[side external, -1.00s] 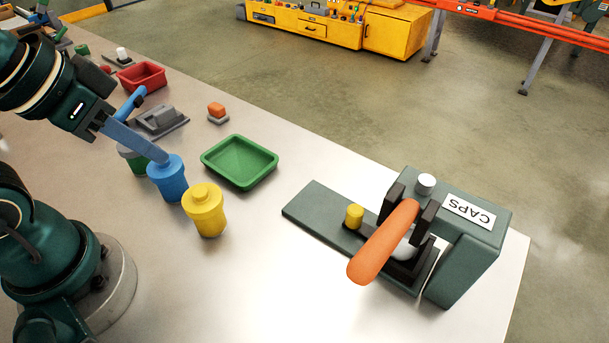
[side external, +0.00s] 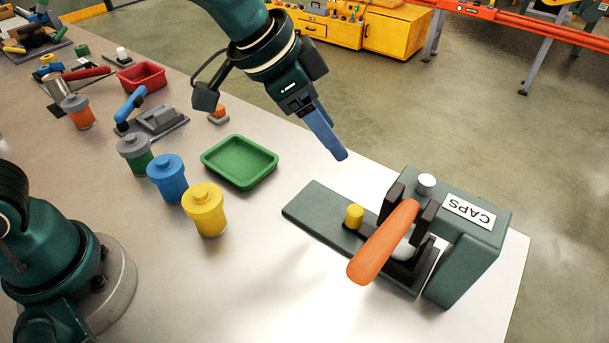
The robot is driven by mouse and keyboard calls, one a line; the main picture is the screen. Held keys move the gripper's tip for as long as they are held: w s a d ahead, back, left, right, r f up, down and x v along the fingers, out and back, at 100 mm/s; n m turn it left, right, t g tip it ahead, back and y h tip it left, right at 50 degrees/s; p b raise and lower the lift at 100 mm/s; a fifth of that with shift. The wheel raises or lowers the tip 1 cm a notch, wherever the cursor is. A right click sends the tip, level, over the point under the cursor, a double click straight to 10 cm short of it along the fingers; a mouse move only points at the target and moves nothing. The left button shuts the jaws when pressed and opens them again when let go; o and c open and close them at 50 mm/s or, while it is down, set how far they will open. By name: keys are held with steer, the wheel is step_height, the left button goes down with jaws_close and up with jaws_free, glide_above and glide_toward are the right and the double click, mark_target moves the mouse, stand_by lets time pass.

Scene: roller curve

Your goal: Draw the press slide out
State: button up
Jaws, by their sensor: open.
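The press (side external: 465,245) is a dark green-grey block with a CAPS label, at the right of the table. Its flat grey-green slide plate (side external: 315,212) reaches out to the left, with a yellow knob (side external: 354,216) standing on it. An orange lever handle (side external: 385,243) slants over the slide and hides part of it. A white round part shows beneath the lever. My gripper (side external: 341,155), with blue fingers, is in the air above and behind the slide's left end, apart from it. It holds nothing that I can see; the gap between its fingers is hard to make out.
A green tray (side external: 240,185) lies left of the slide. Yellow (side external: 205,210), blue (side external: 168,178) and grey-green (side external: 135,155) canisters stand in a row further left. A red tray (side external: 141,77) and several tools lie at the back left. The table in front of the slide is clear.

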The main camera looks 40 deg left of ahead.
mark_target(354, 209)
steer(key=d+f, duration=0.1)
steer(key=f, duration=0.1)
steer(key=s+d+f+g, duration=0.1)
steer(key=d+f, duration=0.1)
steer(key=f, duration=0.1)
steer(key=d+f+m+g, duration=0.1)
steer(key=f, duration=0.1)
steer(key=shift+s+d+f, duration=0.15)
steer(key=shift+s+f, duration=0.05)
steer(key=shift+f, duration=0.05)
steer(key=shift+x, duration=2.25)
jaws_close()
